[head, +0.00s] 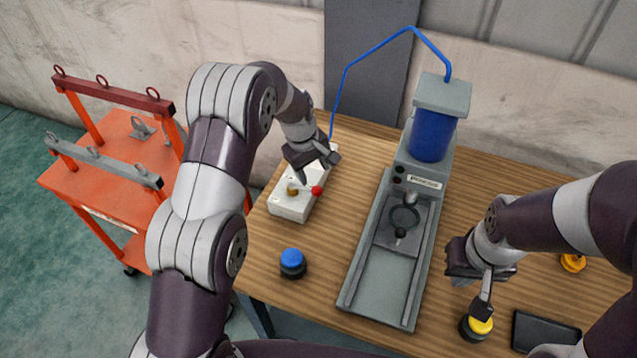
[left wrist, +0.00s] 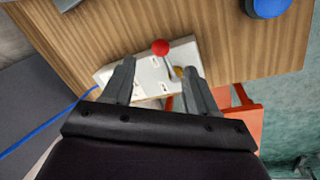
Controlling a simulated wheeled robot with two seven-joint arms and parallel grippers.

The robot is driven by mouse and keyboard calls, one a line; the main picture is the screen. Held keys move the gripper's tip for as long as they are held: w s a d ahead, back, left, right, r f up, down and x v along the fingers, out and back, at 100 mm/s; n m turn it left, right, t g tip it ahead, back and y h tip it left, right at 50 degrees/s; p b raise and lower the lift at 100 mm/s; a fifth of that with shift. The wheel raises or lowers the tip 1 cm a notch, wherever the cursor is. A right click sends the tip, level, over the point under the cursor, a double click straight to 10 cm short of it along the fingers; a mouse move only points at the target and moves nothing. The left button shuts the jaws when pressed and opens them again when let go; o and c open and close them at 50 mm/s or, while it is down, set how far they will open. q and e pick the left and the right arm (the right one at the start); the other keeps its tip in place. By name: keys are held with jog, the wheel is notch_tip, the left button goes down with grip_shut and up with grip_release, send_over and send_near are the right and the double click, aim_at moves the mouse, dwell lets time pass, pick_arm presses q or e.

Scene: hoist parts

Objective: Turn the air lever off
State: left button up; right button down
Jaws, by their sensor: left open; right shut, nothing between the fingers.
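The air lever is a short arm with a red knob (head: 316,190) on a brass pivot (head: 293,188), on a white box (head: 289,208) near the table's left edge. In the head view the arm points right from the pivot. My left gripper (head: 317,168) is open just above the box, beside the knob. In the left wrist view the red knob (left wrist: 160,47) shows slightly beyond the gap between the open fingertips (left wrist: 158,68). The arm runs back towards the right finger, which partly hides the pivot. My right gripper (head: 483,301) is shut and empty over a yellow-topped button (head: 476,325).
A grey press-like fixture (head: 378,282) with a blue cylinder (head: 432,135) stands mid-table. A blue hose (head: 380,46) arches from it behind my left gripper. A blue button (head: 292,262) sits in front of the box. An orange cart (head: 112,165) stands left of the table.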

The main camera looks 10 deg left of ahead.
aim_at(316, 188)
pick_arm(q)
jog(key=f, duration=0.2)
jog(key=w+f+p, duration=0.1)
jog(key=f, duration=0.2)
jog(key=f+p, duration=0.1)
jog(key=f, duration=0.2)
jog(key=shift+w, duration=0.35)
jog(key=shift+s+d+f, duration=0.1)
jog(key=shift+d+f, duration=0.25)
jog(key=shift+f, duration=0.2)
jog(key=shift+a+f, duration=0.1)
jog(key=shift+f, duration=0.05)
pick_arm(e)
jog(key=r, duration=0.2)
jog(key=shift+w+a+r, duration=0.2)
jog(key=shift+a+r, duration=0.1)
jog(key=shift+a, duration=0.05)
jog(key=shift+w+a, duration=0.1)
pick_arm(q)
grip_shut()
